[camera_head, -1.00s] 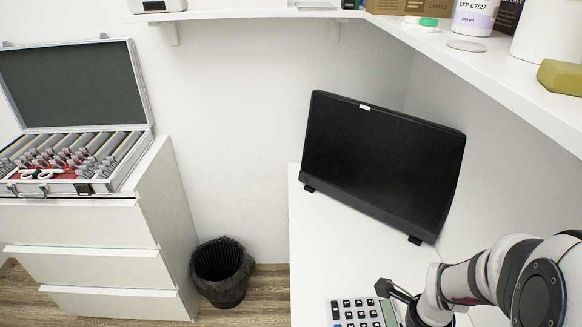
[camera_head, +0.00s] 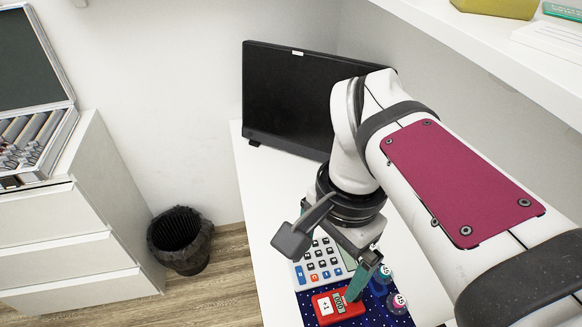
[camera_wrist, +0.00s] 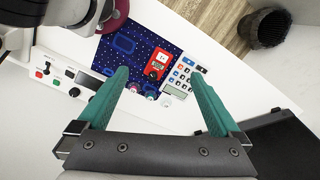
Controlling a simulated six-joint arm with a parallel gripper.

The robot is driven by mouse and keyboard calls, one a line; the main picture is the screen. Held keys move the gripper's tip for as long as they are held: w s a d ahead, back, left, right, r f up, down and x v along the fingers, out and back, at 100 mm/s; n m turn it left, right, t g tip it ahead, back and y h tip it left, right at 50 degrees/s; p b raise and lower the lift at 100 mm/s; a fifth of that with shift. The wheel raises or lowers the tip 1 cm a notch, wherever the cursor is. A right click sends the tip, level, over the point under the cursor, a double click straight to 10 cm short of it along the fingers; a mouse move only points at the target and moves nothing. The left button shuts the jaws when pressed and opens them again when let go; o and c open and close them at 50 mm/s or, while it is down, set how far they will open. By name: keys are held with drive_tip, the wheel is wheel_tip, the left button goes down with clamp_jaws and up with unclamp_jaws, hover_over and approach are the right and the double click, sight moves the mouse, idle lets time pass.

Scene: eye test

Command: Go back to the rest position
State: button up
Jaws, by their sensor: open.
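My gripper (camera_head: 348,272) is open, its teal fingers pointing down over the desk in the head view. In the wrist view the two fingers of my gripper (camera_wrist: 158,76) are wide apart with nothing held between them. A red counter (camera_head: 325,306) lies on a blue dotted mat (camera_head: 305,302) below the fingers. It also shows in the wrist view (camera_wrist: 157,66), apart from both fingers. A white calculator (camera_head: 312,266) lies beside the mat, partly hidden by my gripper. Two small bottles with marked caps (camera_head: 384,273) (camera_head: 399,301) stand right of the red counter.
A black monitor (camera_head: 285,95) stands behind my arm. A shelf (camera_head: 480,45) overhangs at upper right. A bin (camera_head: 180,240) stands on the floor, left of the desk. A drawer cabinet (camera_head: 75,240) bears an open case (camera_head: 40,165). A white device (camera_wrist: 62,80) shows left in the wrist view.

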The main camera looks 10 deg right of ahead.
drive_tip(key=w+d+r+m, duration=0.4)
drive_tip(key=m, duration=0.1)
wheel_tip(320, 180, down, 10)
drive_tip(key=shift+s+a+r+h, duration=0.15)
drive_tip(key=shift+a+r+h, duration=0.05)
drive_tip(key=shift+h, duration=0.2)
drive_tip(key=shift+r, duration=0.1)
